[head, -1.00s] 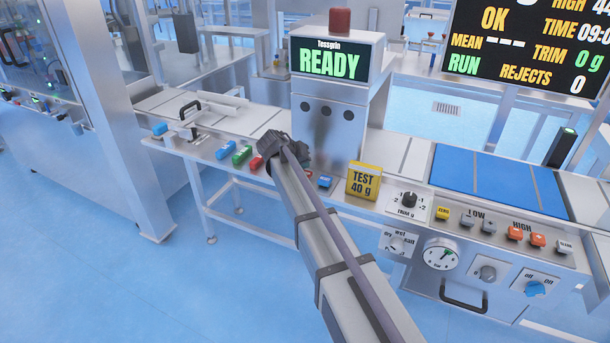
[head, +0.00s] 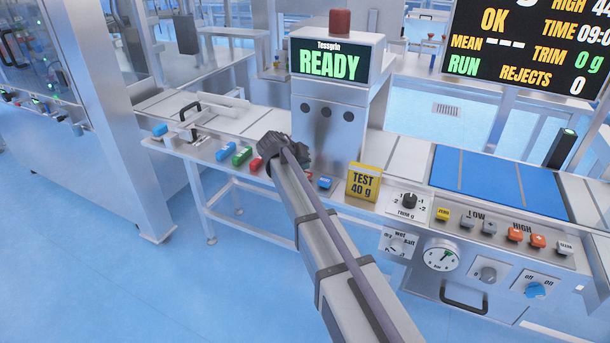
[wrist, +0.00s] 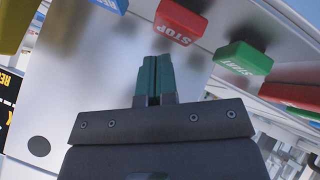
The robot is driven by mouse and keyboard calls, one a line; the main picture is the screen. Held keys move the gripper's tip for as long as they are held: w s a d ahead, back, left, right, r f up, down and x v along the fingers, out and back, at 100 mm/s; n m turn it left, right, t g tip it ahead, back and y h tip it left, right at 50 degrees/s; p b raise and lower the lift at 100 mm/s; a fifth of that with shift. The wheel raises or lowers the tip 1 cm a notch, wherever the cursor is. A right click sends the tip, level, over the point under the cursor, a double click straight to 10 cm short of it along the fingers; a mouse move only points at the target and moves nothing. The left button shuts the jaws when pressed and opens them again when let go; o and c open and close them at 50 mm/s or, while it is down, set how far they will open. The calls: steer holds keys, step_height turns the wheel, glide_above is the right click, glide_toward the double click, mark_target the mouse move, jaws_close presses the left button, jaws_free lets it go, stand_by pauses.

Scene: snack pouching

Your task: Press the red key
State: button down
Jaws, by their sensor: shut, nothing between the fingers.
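A red key marked STOP (wrist: 180,20) is at the top middle of the wrist view, on a pale metal panel. The dark green fingers of my gripper (wrist: 157,62) are shut and empty; in the picture their tips lie just below and left of this key, and a gap shows between them. A green START key (wrist: 243,58) is to its right. Another red key (wrist: 290,95) is at the right edge; a red key (head: 257,163) also shows left of my gripper (head: 272,145) in the head view. There my arm hides part of the key row.
A blue key (wrist: 108,5) is left of STOP. The Tessgrin display (head: 332,60) reads READY above the key row. A yellow TEST 40 g block (head: 364,183) stands right of my arm. A blue belt (head: 490,180) lies farther right.

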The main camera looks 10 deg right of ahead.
stand_by(0.6)
steer(key=shift+f+b, duration=0.45)
steer(key=shift+f+b, duration=0.5)
stand_by(0.4)
steer(key=shift+r, duration=0.1)
steer(key=shift+r+p, duration=0.85)
steer(key=shift+p, duration=0.1)
step_height(320, 180, up, 5)
steer(key=p, duration=0.5)
steer(key=shift+r, duration=0.1)
stand_by(0.4)
